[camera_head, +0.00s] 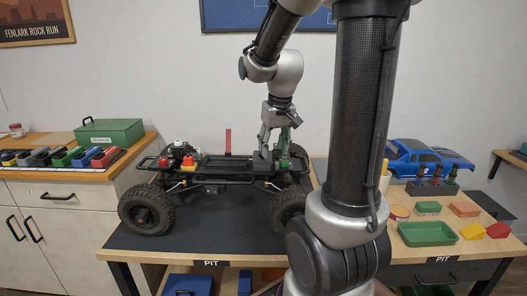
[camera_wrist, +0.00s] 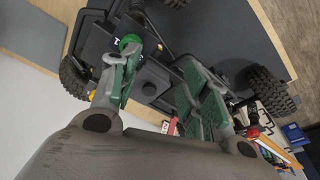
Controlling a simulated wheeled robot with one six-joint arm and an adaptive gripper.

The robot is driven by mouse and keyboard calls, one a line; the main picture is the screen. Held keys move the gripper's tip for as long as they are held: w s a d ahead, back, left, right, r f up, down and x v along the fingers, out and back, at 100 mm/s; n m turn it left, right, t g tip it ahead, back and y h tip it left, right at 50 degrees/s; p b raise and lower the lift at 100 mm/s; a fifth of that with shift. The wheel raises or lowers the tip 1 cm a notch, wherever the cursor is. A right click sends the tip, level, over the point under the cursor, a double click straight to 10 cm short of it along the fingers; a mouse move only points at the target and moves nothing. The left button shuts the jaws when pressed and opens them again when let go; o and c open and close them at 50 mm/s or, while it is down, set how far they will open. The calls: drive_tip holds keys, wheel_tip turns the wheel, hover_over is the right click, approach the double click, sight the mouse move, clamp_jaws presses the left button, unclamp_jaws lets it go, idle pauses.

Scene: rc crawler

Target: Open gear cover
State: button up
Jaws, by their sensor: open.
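The RC crawler chassis (camera_head: 215,163), black with large knobby tyres and no body shell, stands on the dark mat of the bench. My gripper (camera_head: 274,140) points down over the right end of the chassis, its fingers apart with nothing held between them. In the wrist view my gripper (camera_wrist: 158,62) has its green-padded fingers spread on either side of a dark boxy part (camera_wrist: 150,82) of the chassis. A round green knob (camera_wrist: 129,42) shows by the left fingertip. I cannot tell for sure which part is the gear cover; the fingers hide some of this area.
The blue body shell (camera_head: 425,157), a green tray (camera_head: 427,234) and small coloured pieces lie on the right bench. The mat in front of the crawler is clear.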

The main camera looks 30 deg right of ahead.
drive_tip(key=w+d+r+t, duration=0.1)
drive_tip(key=w+r+t, duration=0.1)
drive_tip(key=w, duration=0.3)
drive_tip(key=x, duration=0.7)
drive_tip(key=shift+w+d+f, duration=0.1)
drive_tip(key=shift+d+f, duration=0.05)
drive_tip(key=shift+f, duration=0.25)
clamp_jaws()
